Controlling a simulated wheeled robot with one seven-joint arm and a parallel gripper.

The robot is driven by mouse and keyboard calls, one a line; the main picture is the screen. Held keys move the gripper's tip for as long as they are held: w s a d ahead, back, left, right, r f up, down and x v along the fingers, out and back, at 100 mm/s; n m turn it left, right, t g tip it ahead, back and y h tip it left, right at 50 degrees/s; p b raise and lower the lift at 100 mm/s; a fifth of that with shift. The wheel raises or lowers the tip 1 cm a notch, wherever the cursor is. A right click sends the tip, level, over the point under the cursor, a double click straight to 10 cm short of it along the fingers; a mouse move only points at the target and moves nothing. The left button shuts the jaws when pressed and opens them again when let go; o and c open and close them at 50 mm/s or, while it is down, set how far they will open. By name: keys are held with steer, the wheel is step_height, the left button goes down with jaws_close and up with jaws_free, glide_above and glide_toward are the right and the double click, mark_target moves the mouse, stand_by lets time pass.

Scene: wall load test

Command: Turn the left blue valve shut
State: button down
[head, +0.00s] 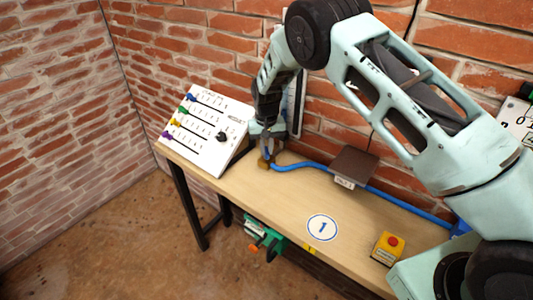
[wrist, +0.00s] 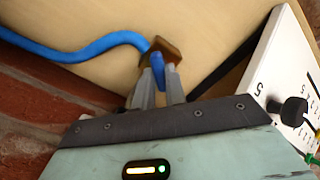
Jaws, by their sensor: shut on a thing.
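The left blue valve has a brown, brass-coloured body (head: 263,162) on the wooden table, at the left end of a blue hose (head: 318,166). In the wrist view, the brass body (wrist: 168,47) shows just beyond the fingertips, with a blue handle (wrist: 157,68) standing between them. My gripper (wrist: 158,82) is shut on this blue handle. In the head view, my gripper (head: 267,145) reaches down onto the valve from above, and the handle is mostly hidden by the fingers. I cannot tell the handle's exact turn angle.
A white sloped panel (head: 207,130) with coloured sliders and a black knob stands close left of my gripper. A dark box (head: 354,166) sits beside the hose. A yellow box with a red button (head: 388,248) is at front right. The brick wall (head: 330,138) is close behind.

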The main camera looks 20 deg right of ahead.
mark_target(267, 150)
steer(key=m+b, duration=0.2)
steer(key=m, duration=0.2)
steer(key=shift+m, duration=0.3)
steer(key=shift+m+b, duration=0.55)
steer(key=shift+m, duration=1.95)
steer(key=c, duration=1.4)
jaws_free()
steer(key=shift+c, duration=0.2)
steer(key=shift+r, duration=0.1)
step_height(267, 150, up, 7)
steer(key=shift+r+b, duration=0.2)
steer(key=shift+b, duration=0.8)
